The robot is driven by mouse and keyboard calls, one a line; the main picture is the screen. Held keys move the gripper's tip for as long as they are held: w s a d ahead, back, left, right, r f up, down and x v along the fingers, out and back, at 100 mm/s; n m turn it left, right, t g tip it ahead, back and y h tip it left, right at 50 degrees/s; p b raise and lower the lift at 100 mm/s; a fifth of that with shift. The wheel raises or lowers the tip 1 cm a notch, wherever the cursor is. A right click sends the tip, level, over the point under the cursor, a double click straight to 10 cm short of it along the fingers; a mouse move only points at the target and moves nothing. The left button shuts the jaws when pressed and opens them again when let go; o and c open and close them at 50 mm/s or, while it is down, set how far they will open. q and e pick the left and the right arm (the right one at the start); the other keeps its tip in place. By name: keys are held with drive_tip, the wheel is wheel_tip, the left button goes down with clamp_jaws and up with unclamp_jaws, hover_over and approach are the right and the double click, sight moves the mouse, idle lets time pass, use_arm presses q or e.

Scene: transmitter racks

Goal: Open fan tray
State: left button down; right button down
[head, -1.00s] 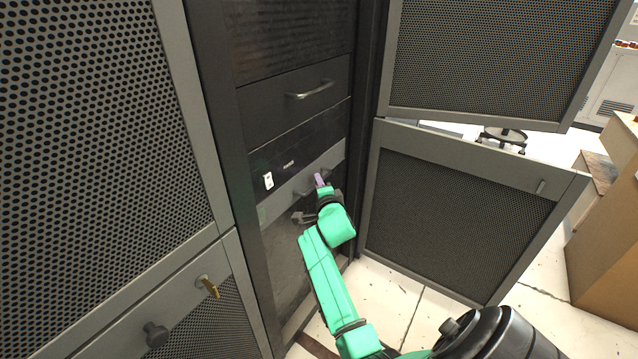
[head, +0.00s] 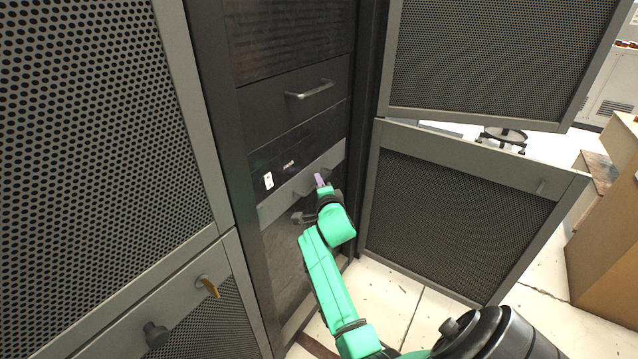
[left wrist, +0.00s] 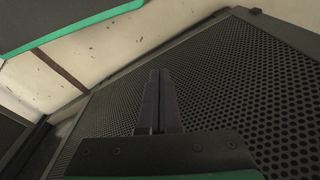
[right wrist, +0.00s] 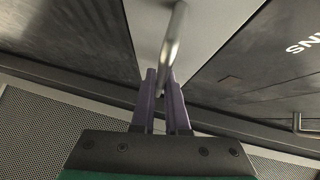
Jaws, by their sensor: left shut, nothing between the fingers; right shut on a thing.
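The fan tray is a lighter grey front panel (head: 283,198) low in the open dark rack. Its metal bar handle (right wrist: 174,45) shows in the right wrist view, in front of the grey panel. My right gripper (head: 320,181) is at this panel in the head view. In the right wrist view its purple fingers (right wrist: 166,95) are shut on the near end of the handle. The fingers and wrist hide part of the handle and panel. My left gripper (left wrist: 158,95) shows only in the left wrist view, shut and empty, before a perforated door.
Above is a dark drawer with its own handle (head: 311,90). An upper mesh door (head: 490,55) and a lower mesh door (head: 455,215) stand open at right. Closed mesh doors (head: 95,120) lie at left. A brown box (head: 610,225) stands far right. Pale floor is free below.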

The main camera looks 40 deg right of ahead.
use_arm(q)
drive_tip(key=shift+w, duration=0.1)
use_arm(e)
drive_tip(key=shift+s, duration=0.1)
